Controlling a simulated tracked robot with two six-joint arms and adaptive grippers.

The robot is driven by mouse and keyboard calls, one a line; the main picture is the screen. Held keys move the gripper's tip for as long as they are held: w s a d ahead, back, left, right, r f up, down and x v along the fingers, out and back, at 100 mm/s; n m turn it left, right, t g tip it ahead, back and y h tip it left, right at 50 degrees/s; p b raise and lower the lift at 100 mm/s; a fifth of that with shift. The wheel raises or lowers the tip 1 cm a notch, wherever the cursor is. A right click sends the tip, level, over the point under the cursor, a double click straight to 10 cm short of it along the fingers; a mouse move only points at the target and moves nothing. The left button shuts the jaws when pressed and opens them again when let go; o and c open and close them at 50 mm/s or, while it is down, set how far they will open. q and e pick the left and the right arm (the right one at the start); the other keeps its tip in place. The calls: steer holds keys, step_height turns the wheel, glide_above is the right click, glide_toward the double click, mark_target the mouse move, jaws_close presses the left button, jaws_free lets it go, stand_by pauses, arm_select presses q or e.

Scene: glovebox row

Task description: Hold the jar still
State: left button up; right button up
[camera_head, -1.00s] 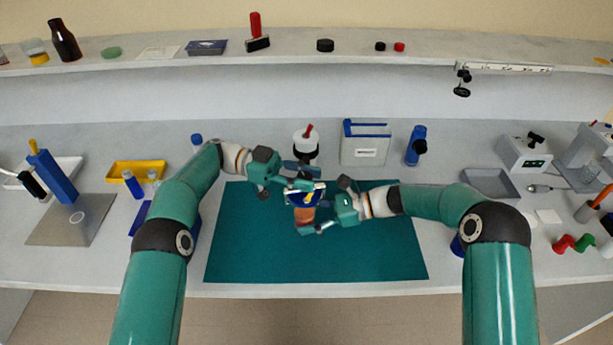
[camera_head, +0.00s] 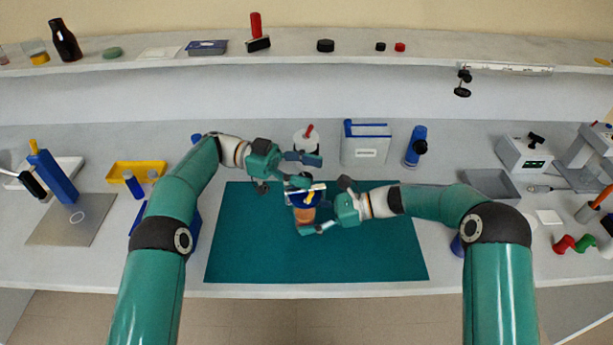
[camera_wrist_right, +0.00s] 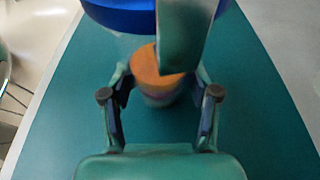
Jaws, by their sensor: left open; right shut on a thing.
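The jar (camera_head: 304,215) stands over the teal mat, with orange contents low in it and a blue top with a small yellow part. My right gripper (camera_head: 316,209) is shut on the jar from the right. In the right wrist view the jar (camera_wrist_right: 158,72) shows clear walls, orange contents and a wide blue rim, between the right fingers (camera_wrist_right: 160,95). My left gripper (camera_head: 305,171) is open just behind and above the jar's top. A green finger crosses the jar's top in the right wrist view; I cannot tell if it touches. The jar's base is partly hidden.
The teal mat (camera_head: 245,240) is mostly clear. Behind it stand a white bottle with a red tip (camera_head: 306,138), a white and blue box (camera_head: 366,150) and a blue bottle (camera_head: 416,147). A yellow tray (camera_head: 137,168) lies left; a grey tray (camera_head: 487,184) lies right.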

arm_select(q)
step_height(320, 180, up, 8)
steer(key=shift+f, duration=0.1)
stand_by(0.4)
steer(key=shift+w+a+f, duration=0.15)
steer(key=shift+w+a, duration=0.15)
steer(key=shift+a, duration=0.05)
steer(key=s+a+f+n+t+h, duration=0.1)
steer(key=s+a+f+n+t, duration=0.1)
steer(key=a+f+n+t, duration=0.6)
steer(key=shift+m+t, duration=0.6)
steer(key=shift+m, duration=0.3)
steer(key=d, duration=0.3)
steer(key=w+d+f, duration=0.1)
steer(key=d, duration=0.4)
steer(key=shift+w+d+f, duration=0.25)
steer(key=shift+d, duration=0.15)
steer(key=shift+c, duration=0.2)
